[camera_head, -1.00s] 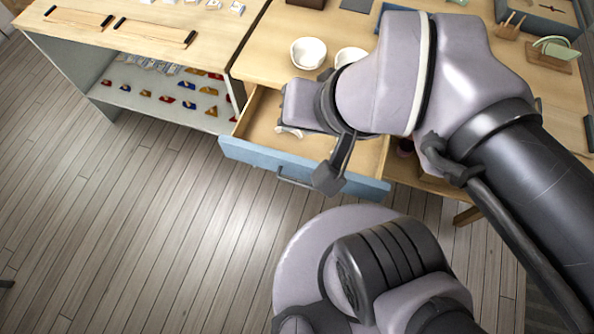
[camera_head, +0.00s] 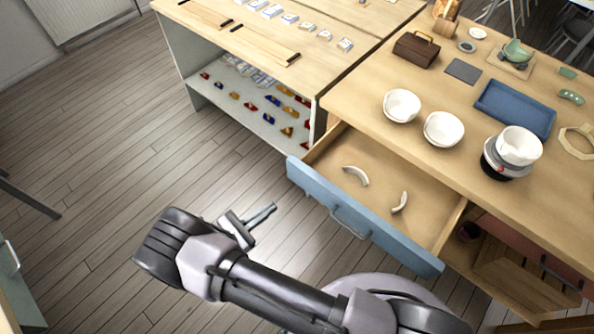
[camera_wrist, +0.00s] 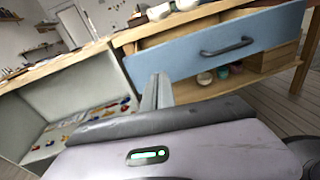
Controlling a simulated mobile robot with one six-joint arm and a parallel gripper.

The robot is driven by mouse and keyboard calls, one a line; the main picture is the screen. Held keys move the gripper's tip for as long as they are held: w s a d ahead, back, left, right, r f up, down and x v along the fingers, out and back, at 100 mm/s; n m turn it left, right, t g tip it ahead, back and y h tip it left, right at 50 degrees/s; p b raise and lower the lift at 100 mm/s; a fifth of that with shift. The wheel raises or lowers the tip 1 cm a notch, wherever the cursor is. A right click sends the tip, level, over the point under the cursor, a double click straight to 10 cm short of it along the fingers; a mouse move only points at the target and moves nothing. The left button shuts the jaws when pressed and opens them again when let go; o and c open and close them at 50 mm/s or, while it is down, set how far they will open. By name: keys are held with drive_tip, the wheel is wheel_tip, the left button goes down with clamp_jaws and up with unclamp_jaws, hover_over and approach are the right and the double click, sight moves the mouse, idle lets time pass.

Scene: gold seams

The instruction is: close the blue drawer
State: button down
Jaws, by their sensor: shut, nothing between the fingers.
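The blue drawer (camera_head: 352,212) is pulled out of the wooden workbench in the head view. Its front has a dark bar handle (camera_head: 349,222), and two curved white pieces lie inside. The drawer front (camera_wrist: 205,50) also shows in the wrist view, with its handle (camera_wrist: 227,46) right of centre. My gripper (camera_head: 262,215) is in front of the drawer, left of its front panel and apart from it. In the wrist view my gripper (camera_wrist: 158,85) is shut and empty, its fingers pointing towards the lower left part of the drawer front.
White bowls (camera_head: 402,105) and a blue tray (camera_head: 515,108) stand on the workbench top (camera_head: 400,150). A shelf unit (camera_head: 245,110) with small coloured pieces stands to the left. Bare wooden floor (camera_head: 110,150) lies in front of the furniture.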

sight(304, 181)
drive_tip(key=w+d+f+n+b, duration=0.1)
drive_tip(key=w+d, duration=0.1)
drive_tip(key=w, duration=0.1)
drive_tip(key=w+d+f+t, duration=0.1)
drive_tip(key=w+d, duration=0.2)
drive_tip(key=w+d+f+n+t+y+b, duration=0.1)
drive_tip(key=w+d, duration=0.1)
drive_tip(key=w, duration=0.1)
drive_tip(key=shift+w+d+f+n+b, duration=0.3)
drive_tip(key=shift+f+b, duration=0.05)
drive_tip(key=shift+d, duration=0.1)
